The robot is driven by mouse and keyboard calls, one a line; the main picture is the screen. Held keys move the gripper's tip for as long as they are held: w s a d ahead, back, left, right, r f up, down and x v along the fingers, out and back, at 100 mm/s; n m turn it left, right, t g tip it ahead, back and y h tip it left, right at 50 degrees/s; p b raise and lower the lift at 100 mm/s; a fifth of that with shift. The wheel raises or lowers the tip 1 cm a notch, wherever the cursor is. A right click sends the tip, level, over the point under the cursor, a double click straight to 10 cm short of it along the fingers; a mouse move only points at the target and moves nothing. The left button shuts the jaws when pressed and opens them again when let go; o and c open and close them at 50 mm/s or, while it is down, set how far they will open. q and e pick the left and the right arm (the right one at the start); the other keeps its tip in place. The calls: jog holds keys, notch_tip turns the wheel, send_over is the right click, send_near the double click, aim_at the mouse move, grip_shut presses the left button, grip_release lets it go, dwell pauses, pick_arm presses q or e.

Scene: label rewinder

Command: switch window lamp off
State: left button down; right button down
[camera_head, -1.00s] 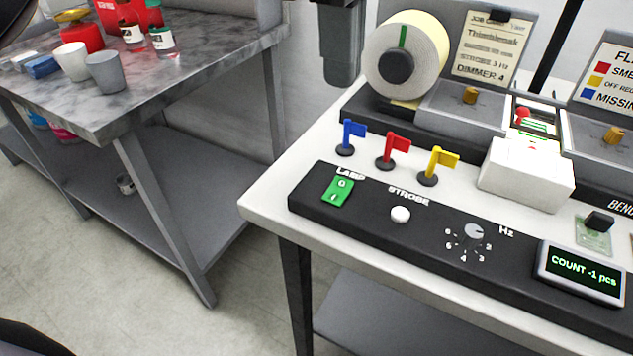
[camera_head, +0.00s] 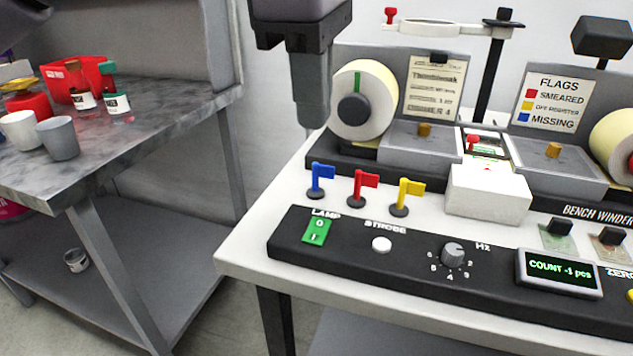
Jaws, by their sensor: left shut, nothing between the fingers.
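The green lamp switch (camera_head: 317,231) is on the left end of the black control panel (camera_head: 400,262), under the word LAMP. It is marked 0 at its far end and I at its near end; which end is pressed down I cannot tell. My left gripper (camera_head: 316,122) hangs from the top of the view, pointing down, shut and empty. In the picture it is above the blue flag and the switch, apart from both. My right gripper is not in view.
Blue (camera_head: 321,178), red (camera_head: 363,187) and yellow (camera_head: 407,195) flags stand just behind the panel. A white strobe button (camera_head: 381,244), a Hz knob (camera_head: 453,254) and a count display (camera_head: 558,270) lie right of the switch. A label roll (camera_head: 375,84) stands behind.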

aim_at(318, 225)
pick_arm(q)
jog(key=f, duration=0.4)
jog(key=w+f+b, duration=0.1)
jog(key=f, duration=0.3)
jog(key=f+b, duration=0.1)
jog(key=f, duration=0.4)
jog(key=shift+w+d, duration=0.2)
jog(key=shift+w, duration=0.05)
jog(key=shift+f, duration=0.4)
jog(key=shift+w+f, duration=0.1)
jog(key=shift+f, duration=0.1)
jog(key=shift+b, duration=0.3)
jog(key=shift+f, duration=0.1)
